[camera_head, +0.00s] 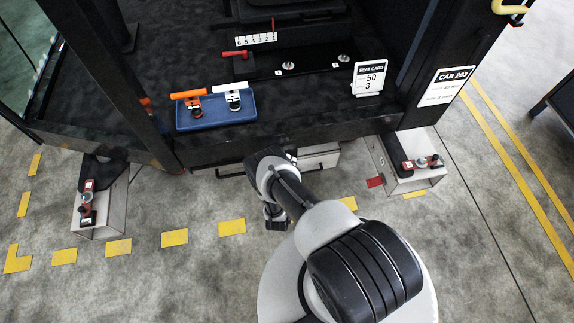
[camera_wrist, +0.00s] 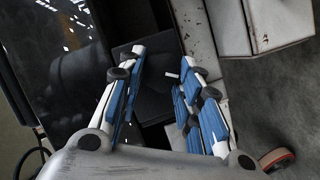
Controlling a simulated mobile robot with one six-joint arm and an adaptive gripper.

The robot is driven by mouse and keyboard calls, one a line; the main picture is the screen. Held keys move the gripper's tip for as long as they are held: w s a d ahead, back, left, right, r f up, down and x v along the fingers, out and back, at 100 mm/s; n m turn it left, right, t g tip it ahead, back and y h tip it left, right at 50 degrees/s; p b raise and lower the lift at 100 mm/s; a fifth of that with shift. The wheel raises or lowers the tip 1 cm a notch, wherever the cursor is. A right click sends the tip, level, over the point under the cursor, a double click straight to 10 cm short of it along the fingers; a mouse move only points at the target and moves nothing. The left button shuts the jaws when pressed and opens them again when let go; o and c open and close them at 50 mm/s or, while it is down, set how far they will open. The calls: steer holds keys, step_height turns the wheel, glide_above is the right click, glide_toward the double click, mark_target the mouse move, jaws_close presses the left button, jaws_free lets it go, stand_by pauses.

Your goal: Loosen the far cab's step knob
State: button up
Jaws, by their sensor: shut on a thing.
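My gripper (camera_head: 276,216) is low in front of the cab's front edge, beside a white step box (camera_head: 318,157) under the cab floor. In the wrist view its two blue-padded fingers (camera_wrist: 160,62) stand on either side of a dark, square-edged part (camera_wrist: 153,100). It is shut on this dark part, though the contact is hard to see. I cannot tell whether this part is a step knob. Small red and grey knob fittings show on the right step box (camera_head: 422,163) and on the left step box (camera_head: 86,205). A sign reads CAB 203 (camera_head: 445,87).
A blue tray (camera_head: 215,120) with orange-handled and white-handled tools lies on the cab floor. A seat card (camera_head: 369,79) stands at the floor's right edge. Dark cab posts rise left and right. Wrist view shows a worn white box (camera_wrist: 275,25) and a reddish round wheel-like part (camera_wrist: 276,159).

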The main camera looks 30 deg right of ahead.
steer(key=o, duration=1)
steer(key=shift+o, duration=0.2)
steer(key=v, duration=1.2)
steer(key=shift+o, duration=0.2)
